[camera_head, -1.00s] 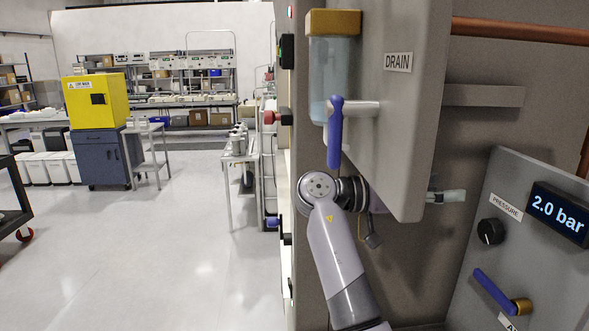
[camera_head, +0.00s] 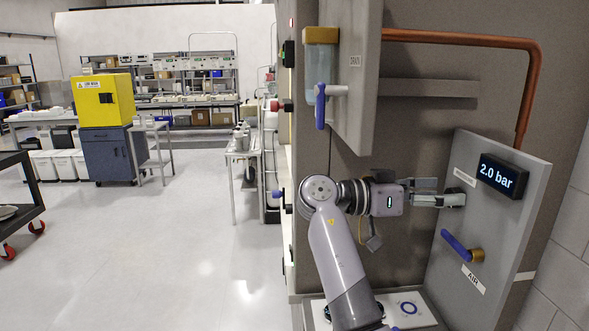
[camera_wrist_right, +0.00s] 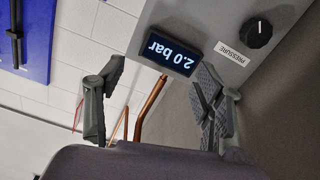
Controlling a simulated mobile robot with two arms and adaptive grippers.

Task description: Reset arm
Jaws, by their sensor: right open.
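My right arm rises from the bottom of the head view. Its gripper (camera_head: 440,192) points right, with its fingertips in front of the upper left part of the grey air panel (camera_head: 440,270). Its two fingers are apart, with nothing seen between them. In the right wrist view the gripper (camera_wrist_right: 160,72) is spread wide; the display reading 2.0 bar (camera_wrist_right: 169,52) shows beyond the gap. The same display (camera_head: 502,177) is on the panel in the head view. The pressure knob (camera_wrist_right: 257,33) shows in the wrist view. My left gripper is not in view.
The drain panel (camera_head: 355,90) with a blue-handled valve (camera_head: 322,100) hangs above my arm. A blue air lever (camera_head: 456,245) is below the gripper. A copper pipe (camera_head: 530,80) runs behind. Open floor (camera_head: 150,250) lies left, with a yellow cabinet (camera_head: 104,98) beyond.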

